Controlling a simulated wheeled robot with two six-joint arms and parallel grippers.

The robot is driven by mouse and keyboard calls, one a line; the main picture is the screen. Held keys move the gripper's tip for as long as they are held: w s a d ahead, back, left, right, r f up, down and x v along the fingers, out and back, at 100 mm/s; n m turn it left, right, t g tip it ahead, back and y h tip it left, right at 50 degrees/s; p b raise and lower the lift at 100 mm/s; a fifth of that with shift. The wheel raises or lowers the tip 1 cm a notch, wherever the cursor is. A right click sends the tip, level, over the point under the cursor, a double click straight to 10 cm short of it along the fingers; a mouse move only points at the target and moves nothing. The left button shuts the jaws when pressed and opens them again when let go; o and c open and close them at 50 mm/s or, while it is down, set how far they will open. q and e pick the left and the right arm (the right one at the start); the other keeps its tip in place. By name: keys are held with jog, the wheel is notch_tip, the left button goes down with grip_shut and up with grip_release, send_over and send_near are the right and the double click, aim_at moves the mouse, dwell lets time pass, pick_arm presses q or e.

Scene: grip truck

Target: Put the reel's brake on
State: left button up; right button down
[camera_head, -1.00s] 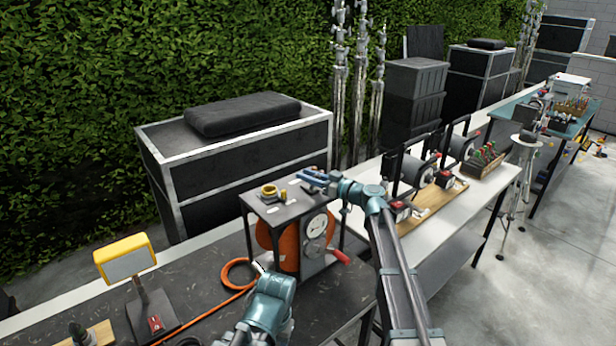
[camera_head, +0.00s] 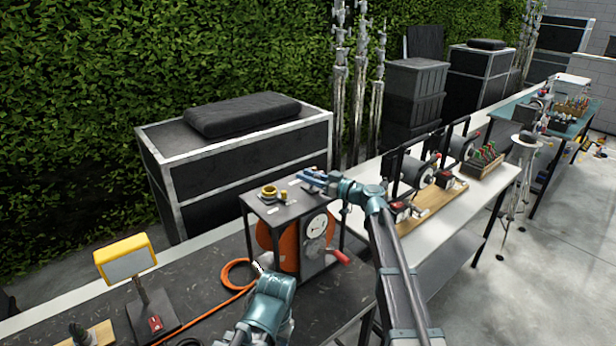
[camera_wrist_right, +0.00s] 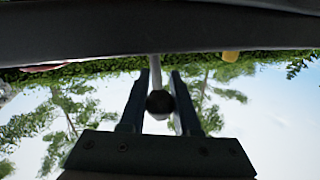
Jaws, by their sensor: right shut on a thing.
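The reel (camera_head: 290,246), wound with orange cable, stands in a dark metal frame on the near bench. A round pale disc and a red-handled crank (camera_head: 340,256) are on its front side. My right gripper (camera_head: 312,180) is at the right end of the frame's top. In the right wrist view a grey rod with a dark ball knob (camera_wrist_right: 160,102) sits between the two fingers, which are shut on it. The knob looks like the brake lever's; its foot is hidden. My left arm shows at the bottom; its gripper does not show.
A yellow tape roll (camera_head: 269,192) lies on the frame's top. Loose orange cable (camera_head: 236,272) lies left of the reel. A yellow lamp (camera_head: 125,256) stands further left. A white bench (camera_head: 470,190) with gear is at right, a black case (camera_head: 240,160) behind.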

aim_at(302, 185)
jog(key=shift+w+r+p, duration=0.1)
jog(key=shift+r+p, duration=0.1)
jog(key=shift+p, duration=0.2)
jog(key=g+h+p, duration=0.1)
jog(key=p, duration=0.1)
jog(key=w+a+g+h+p, duration=0.1)
jog(key=p, duration=0.2)
jog(key=m+g+h+p, duration=0.1)
jog(key=p, duration=0.1)
jog(key=shift+w+a+f+p, duration=0.15)
jog(key=shift+w+p, duration=0.25)
jog(key=shift+w+a+f+g+h+p, duration=0.25)
jog(key=shift+f+g+h+p, duration=0.25)
jog(key=shift+g+h+p, duration=0.5)
jog(key=c, duration=0.6)
grip_release()
